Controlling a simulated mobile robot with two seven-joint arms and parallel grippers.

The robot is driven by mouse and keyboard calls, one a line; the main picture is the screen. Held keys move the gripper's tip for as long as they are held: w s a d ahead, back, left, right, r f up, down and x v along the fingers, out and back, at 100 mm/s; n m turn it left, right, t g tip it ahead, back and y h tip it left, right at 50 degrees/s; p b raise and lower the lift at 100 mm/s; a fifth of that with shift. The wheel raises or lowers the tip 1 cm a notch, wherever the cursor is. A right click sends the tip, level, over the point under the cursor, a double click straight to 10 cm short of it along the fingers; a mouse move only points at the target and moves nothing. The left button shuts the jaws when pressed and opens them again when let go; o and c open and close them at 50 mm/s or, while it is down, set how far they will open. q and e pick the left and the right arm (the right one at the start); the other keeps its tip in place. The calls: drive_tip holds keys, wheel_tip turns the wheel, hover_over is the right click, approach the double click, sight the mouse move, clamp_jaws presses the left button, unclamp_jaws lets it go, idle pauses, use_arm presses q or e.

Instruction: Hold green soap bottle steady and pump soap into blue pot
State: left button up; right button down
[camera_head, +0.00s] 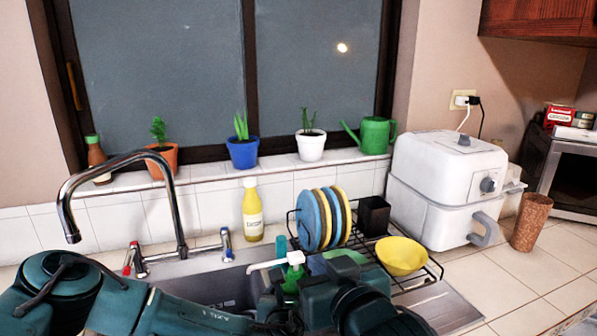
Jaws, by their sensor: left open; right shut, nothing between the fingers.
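The green soap bottle (292,281) stands near the sink's right end, with a white pump head (294,258) whose spout points left. My grippers hide its lower part. My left gripper (270,298) is open, low beside the bottle on its left; I cannot tell whether it touches it. My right gripper (308,291) is shut and empty, close to the bottle's right side and below the pump head. Its fingertips are largely hidden by its own body. The blue pot (242,154) holds a green plant and stands upright on the window sill, behind and left of the bottle.
A yellow bottle (252,212) stands behind the sink, right of the faucet (176,215). A dish rack (432,267) with plates and a yellow bowl (401,256) is close on the right. Other pots and a green watering can (375,135) line the sill.

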use_arm(q)
drive_tip(key=shift+s+d, duration=0.15)
drive_tip(key=shift+d, duration=0.1)
drive_tip(key=shift+s, duration=0.1)
